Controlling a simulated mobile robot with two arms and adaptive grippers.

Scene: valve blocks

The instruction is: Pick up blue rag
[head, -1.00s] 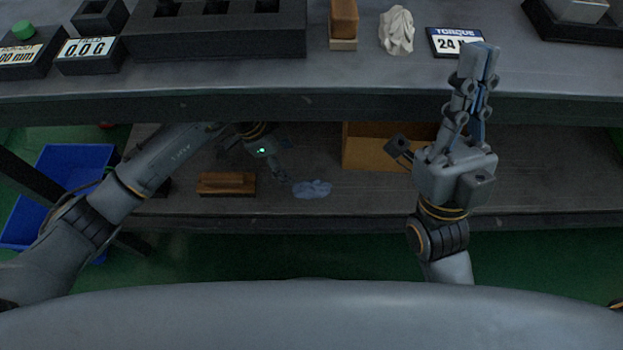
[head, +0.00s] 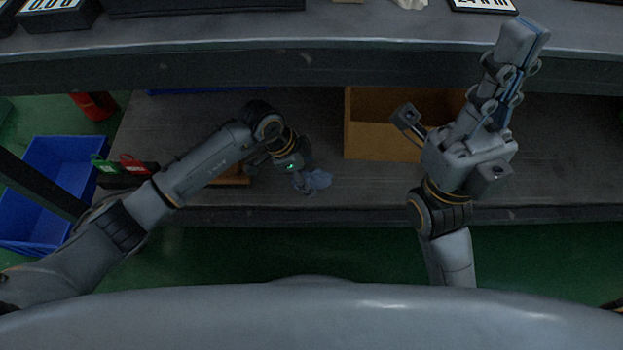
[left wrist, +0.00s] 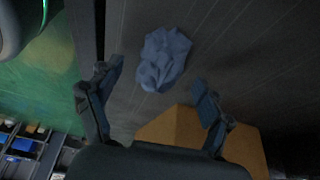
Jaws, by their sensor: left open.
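The blue rag (head: 319,180) lies crumpled on the lower shelf, partly covered by my left gripper in the head view. It shows whole in the left wrist view (left wrist: 164,60), beyond and between the spread fingertips. My left gripper (head: 304,184) is open and right at the rag in the head view.
A cardboard box (head: 375,140) stands on the lower shelf (head: 350,187) to the right of the rag. A wooden block (head: 237,175) lies left, behind my left arm. The upper bench (head: 300,65) overhangs the shelf. A blue bin (head: 38,215) sits on the floor at left.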

